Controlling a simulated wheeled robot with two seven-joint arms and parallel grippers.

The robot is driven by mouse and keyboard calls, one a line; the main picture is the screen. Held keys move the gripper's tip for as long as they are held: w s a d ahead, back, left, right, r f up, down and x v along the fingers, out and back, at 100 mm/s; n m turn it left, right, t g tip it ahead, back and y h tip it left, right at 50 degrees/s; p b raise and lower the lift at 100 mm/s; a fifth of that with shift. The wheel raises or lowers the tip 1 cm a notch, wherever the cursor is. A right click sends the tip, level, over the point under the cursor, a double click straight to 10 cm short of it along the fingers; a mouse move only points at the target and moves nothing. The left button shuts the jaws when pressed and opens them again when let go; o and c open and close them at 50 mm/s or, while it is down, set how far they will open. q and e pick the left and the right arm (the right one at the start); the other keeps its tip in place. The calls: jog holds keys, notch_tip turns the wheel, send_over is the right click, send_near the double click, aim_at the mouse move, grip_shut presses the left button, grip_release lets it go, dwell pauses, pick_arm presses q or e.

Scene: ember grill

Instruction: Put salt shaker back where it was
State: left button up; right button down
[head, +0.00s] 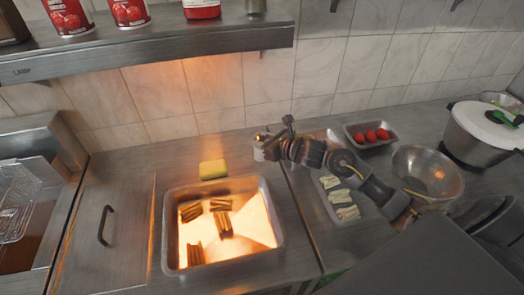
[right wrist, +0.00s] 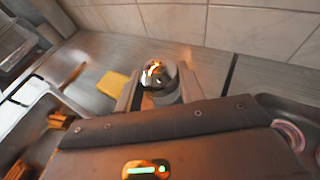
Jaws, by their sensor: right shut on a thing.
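The salt shaker (right wrist: 160,76) has a shiny metal domed top and sits between the two fingers of my right gripper (right wrist: 157,92) in the right wrist view. My right gripper (head: 266,147) is shut on it, over the counter behind the lit tray and right of the yellow block. In the head view the shaker is small and mostly hidden by the gripper. I cannot tell whether its base touches the counter. A similar metal container (head: 256,6) stands on the wall shelf (head: 160,52), cut off by the top edge. My left gripper is not in view.
A metal tray (head: 277,232) holds several grilled brown pieces. The yellow block (head: 213,169) lies behind it. Red-labelled containers (head: 130,12) stand on the shelf. At right are a tray of red tomatoes (head: 371,135), a steel bowl (head: 428,172) and a pot (head: 484,133).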

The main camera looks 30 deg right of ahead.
jog(key=shift+w+d+f, duration=0.1)
jog(key=shift+w+f, duration=0.1)
jog(key=shift+f, duration=0.05)
jog(key=f, duration=0.1)
jog(key=f+b, duration=0.2)
jog(key=shift+w+d+f, duration=0.15)
jog(key=shift+w+f, duration=0.15)
jog(key=shift+f, duration=0.05)
jog(key=shift+f, duration=0.1)
jog(key=c, duration=0.9)
grip_release()
jog(key=shift+s, duration=0.1)
